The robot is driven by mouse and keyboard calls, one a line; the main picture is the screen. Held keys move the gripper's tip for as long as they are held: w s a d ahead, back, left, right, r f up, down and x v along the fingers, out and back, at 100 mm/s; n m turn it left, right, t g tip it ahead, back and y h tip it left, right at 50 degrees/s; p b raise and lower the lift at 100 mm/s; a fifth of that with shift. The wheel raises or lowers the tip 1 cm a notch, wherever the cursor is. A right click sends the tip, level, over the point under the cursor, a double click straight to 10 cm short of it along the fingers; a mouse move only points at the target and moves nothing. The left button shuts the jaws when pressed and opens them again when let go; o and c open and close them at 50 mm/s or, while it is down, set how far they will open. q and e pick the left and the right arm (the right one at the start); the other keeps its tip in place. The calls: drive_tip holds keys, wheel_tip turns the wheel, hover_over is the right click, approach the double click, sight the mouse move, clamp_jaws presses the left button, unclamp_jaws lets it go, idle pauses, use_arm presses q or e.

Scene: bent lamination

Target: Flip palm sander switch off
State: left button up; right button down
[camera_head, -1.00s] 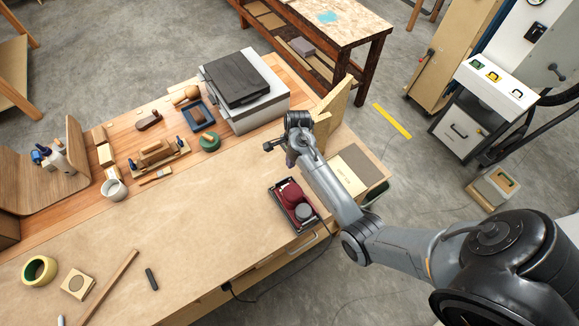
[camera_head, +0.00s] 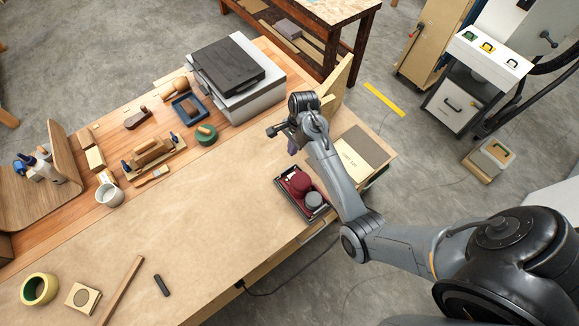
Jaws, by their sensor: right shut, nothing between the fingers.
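The palm sander (camera_head: 301,184) is dark red with a grey round part. It sits in a dark tray (camera_head: 318,215) near the right front edge of the workbench, with a cord hanging off the bench. Its switch is too small to make out. My right gripper (camera_head: 272,131) is shut and empty. It is above the bench, up and left of the sander in the picture and apart from it. Part of my right arm passes close to the sander's right side. My left gripper is not in view.
A grey and black machine (camera_head: 232,85) stands at the back of the bench. The bench's middle is clear.

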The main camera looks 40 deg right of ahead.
drive_tip(key=p, duration=0.1)
approach(288, 175)
drive_tip(key=f, duration=0.2)
drive_tip(key=a+f, duration=0.1)
drive_tip(key=f, duration=0.2)
drive_tip(key=shift+a+f, duration=0.1)
drive_tip(key=shift+f, duration=0.05)
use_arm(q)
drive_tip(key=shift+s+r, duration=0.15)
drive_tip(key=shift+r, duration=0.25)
use_arm(e)
drive_tip(key=shift+w+a+f, duration=0.1)
drive_tip(key=shift+a+f, duration=0.05)
drive_tip(key=shift+f, duration=0.55)
drive_tip(key=shift+w, duration=0.1)
